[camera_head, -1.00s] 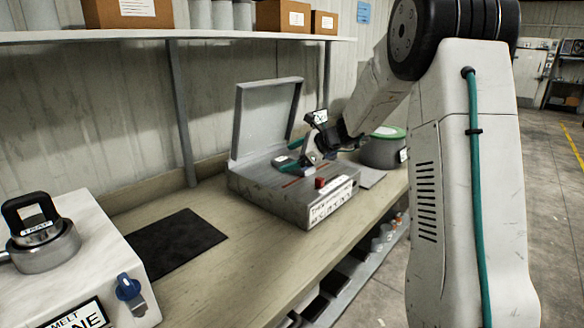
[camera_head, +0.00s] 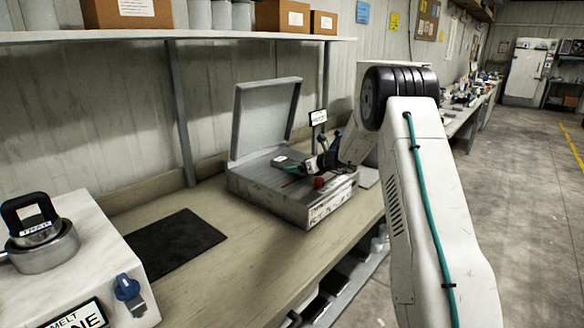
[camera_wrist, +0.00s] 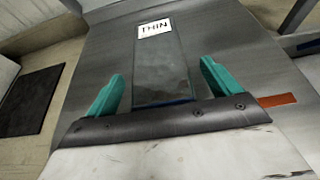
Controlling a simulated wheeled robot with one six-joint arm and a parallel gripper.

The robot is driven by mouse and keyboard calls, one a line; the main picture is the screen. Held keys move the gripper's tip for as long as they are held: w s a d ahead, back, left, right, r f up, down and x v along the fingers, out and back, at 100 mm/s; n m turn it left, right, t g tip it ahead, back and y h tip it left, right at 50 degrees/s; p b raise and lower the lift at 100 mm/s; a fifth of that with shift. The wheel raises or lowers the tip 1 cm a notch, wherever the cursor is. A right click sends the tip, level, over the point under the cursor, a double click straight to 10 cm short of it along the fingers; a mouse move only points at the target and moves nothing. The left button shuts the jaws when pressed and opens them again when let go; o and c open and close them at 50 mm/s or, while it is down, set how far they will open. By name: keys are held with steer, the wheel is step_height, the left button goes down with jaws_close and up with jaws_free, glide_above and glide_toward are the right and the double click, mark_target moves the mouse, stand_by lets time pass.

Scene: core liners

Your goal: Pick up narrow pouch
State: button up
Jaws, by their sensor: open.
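The narrow pouch (camera_wrist: 163,65) is a long, grey, see-through strip with a white "THIN" label at its far end. It lies on the metal top of an open-lidded machine (camera_head: 292,205). In the wrist view my gripper (camera_wrist: 162,74) is open, with one teal finger on each side of the pouch and a visible gap at both sides. The near end of the pouch is hidden behind the gripper's dark edge.
The machine's raised lid (camera_head: 264,118) stands behind it, and a red knob (camera_head: 319,182) sits at its front. A black mat (camera_head: 175,242) lies on the bench to the left. A white melt unit (camera_head: 95,255) stands further left. A shelf (camera_head: 190,36) runs above.

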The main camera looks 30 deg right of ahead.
steer(key=shift+w+a, duration=0.1)
steer(key=shift+w, duration=0.15)
steer(key=c, duration=1.2)
